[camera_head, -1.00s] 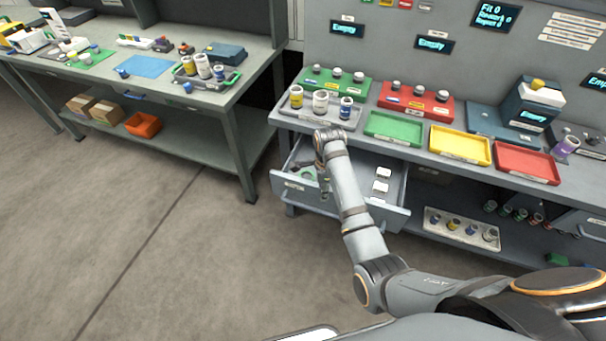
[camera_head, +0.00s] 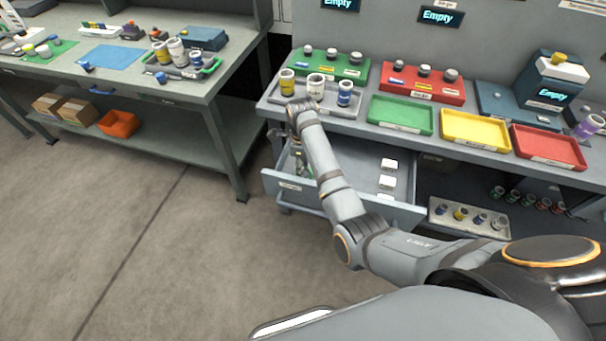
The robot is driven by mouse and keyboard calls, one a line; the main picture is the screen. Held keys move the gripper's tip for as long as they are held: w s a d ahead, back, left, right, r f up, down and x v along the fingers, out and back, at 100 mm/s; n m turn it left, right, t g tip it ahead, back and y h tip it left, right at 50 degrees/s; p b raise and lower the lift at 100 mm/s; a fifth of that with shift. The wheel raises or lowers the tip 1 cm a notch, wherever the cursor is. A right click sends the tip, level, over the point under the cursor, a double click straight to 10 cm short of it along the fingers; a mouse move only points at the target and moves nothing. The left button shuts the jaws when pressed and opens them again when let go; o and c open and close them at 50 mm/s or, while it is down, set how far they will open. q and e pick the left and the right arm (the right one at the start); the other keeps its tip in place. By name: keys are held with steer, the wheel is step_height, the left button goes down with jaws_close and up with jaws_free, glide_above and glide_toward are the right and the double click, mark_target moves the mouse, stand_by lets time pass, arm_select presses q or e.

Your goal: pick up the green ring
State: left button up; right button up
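The open drawer (camera_head: 345,203) sticks out below the left part of the near bench. My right arm comes in from the right, and my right gripper (camera_head: 299,160) points down into the drawer's left part. The gripper is small and dark, partly covered by my own wrist, so its finger opening cannot be told. I cannot clearly make out the green ring; the drawer's left part, where greenish shapes show, is largely hidden by my gripper and forearm. My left gripper is not in view.
White blocks (camera_head: 388,181) lie in the drawer's right part. Above it, a grey tray (camera_head: 330,109) holds several containers. Green (camera_head: 400,115), yellow (camera_head: 475,133) and red (camera_head: 548,147) trays line the bench. A second bench (camera_head: 200,95) stands left, with clear floor between.

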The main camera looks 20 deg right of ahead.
step_height(320, 180, down, 3)
steer(key=shift+a+r, duration=0.1)
steer(key=shift+r, duration=0.05)
steer(key=f, duration=0.3)
steer(key=shift+w+a, duration=0.1)
steer(key=shift+w, duration=0.1)
steer(key=shift+f, duration=0.25)
steer(key=shift+c, duration=0.4)
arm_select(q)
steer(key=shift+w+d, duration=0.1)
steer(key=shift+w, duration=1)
arm_select(e)
jaws_close()
